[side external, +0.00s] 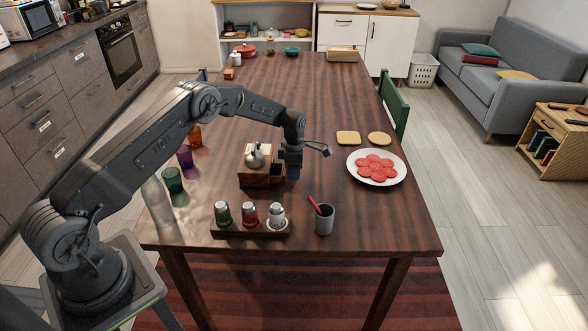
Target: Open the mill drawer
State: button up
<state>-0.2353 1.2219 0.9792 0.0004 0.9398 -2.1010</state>
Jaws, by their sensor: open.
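The mill (256,167) is a wooden box with a metal dome and knob on top. It stands near the middle of the table. My gripper (293,174) points down at the mill's right side, close beside it. Its jaws are open, and its fingers are small and dark in this view. A dark, drawer-like part (277,171) shows low on the mill's right side, next to my gripper. My gripper partly hides this side, so I cannot tell how far the drawer stands out or whether the fingers touch it.
A rack (249,231) with several shakers and a grey cup (325,220) with a red-handled utensil stand in front. A white plate (398,178) of red slices is to the right. Coloured glasses (173,180) and a clear bottle (158,203) stand left, under my arm. The table's middle back is clear.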

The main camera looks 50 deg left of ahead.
notch_tip(320, 180, up, 14)
dwell(0.6)
jog(key=s+d+r+m+t, duration=0.1)
jog(key=s+d+r+m, duration=0.3)
jog(key=s+r+m, duration=0.45)
jog(key=s+d+r+m+t, duration=0.2)
jog(key=s+d+r+m, duration=0.3)
jog(key=r, duration=0.6)
jog(key=s+d+m+t, duration=0.1)
jog(key=s+m, duration=0.5)
jog(key=s, duration=0.6)
jog(key=s+d+m+t, duration=0.1)
jog(key=s+d+m, duration=0.2)
jog(key=s+m, duration=0.4)
jog(key=s, duration=0.5)
jog(key=shift+s+d+f+t, duration=0.15)
jog(key=shift+d+f+t, duration=0.15)
jog(key=shift+d+f, duration=0.1)
